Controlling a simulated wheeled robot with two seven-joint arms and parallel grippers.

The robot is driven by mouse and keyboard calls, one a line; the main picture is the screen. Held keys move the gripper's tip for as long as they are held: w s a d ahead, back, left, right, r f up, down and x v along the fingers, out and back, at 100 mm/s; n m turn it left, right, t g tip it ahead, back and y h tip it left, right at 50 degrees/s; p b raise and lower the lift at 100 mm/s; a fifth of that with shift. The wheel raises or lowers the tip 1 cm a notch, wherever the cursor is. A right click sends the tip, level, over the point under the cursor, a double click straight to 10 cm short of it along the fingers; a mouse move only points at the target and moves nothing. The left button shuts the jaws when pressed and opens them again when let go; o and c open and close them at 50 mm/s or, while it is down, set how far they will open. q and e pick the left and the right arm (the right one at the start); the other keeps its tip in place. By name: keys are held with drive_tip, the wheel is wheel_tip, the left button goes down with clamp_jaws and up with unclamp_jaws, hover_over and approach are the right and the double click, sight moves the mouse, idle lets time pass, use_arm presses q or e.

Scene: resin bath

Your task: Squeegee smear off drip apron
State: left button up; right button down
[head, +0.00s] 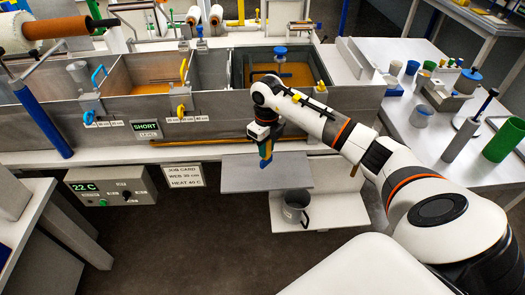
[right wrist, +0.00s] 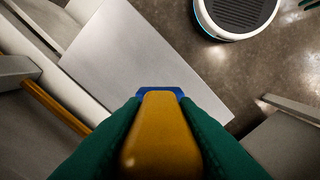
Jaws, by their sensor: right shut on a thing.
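My right gripper (head: 264,144) is shut on a squeegee with a yellow handle and a blue end (head: 265,161). In the right wrist view, the green fingers grip both sides of the yellow handle (right wrist: 157,135), and the blue end shows beyond it. The squeegee points down over the drip apron (head: 240,178), a flat grey plate in front of the bath; it also shows in the right wrist view (right wrist: 140,62). I cannot tell whether the blue end touches the plate. I see no clear smear on it. My left gripper is not in view.
A grey mug (head: 296,206) stands on a lower white shelf (head: 340,215) below the apron. The steel bath (head: 215,130) with its compartments is behind it, with a yellow rod (head: 200,141) along the front. A control box (head: 110,186) hangs at left.

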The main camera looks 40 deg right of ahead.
drive_tip(key=shift+r+p, duration=0.45)
drive_tip(key=shift+r, duration=0.7)
